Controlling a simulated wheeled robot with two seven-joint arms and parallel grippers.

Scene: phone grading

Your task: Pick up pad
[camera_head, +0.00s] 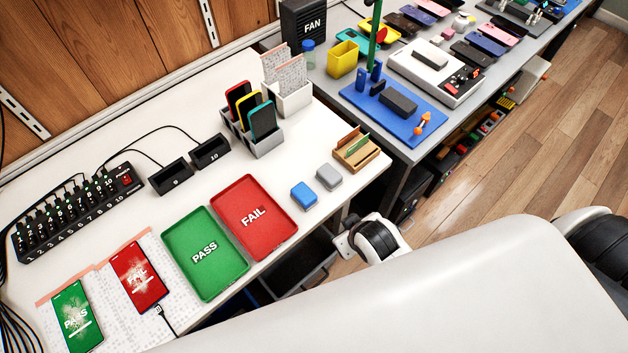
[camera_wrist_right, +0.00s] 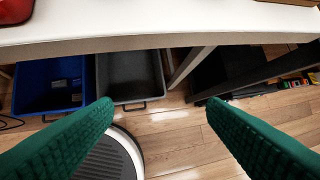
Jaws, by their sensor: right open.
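Two small rounded pads lie on the white table, a blue pad (camera_head: 304,195) and a grey pad (camera_head: 329,176) behind it to the right. Both are right of the red FAIL tray (camera_head: 254,217) and near the table's front edge. I cannot tell from the head view which one the task means. In the right wrist view, my right gripper (camera_wrist_right: 160,105) is open with its green fingers apart and nothing between them. It is in front of the table edge, below the top. Neither pad shows in that view. My left gripper is not in view.
A wooden card holder (camera_head: 355,151) stands right of the grey pad. The green PASS tray (camera_head: 205,252) lies left of the FAIL tray. Below the table are a blue bin (camera_wrist_right: 48,82) and a grey bin (camera_wrist_right: 130,75).

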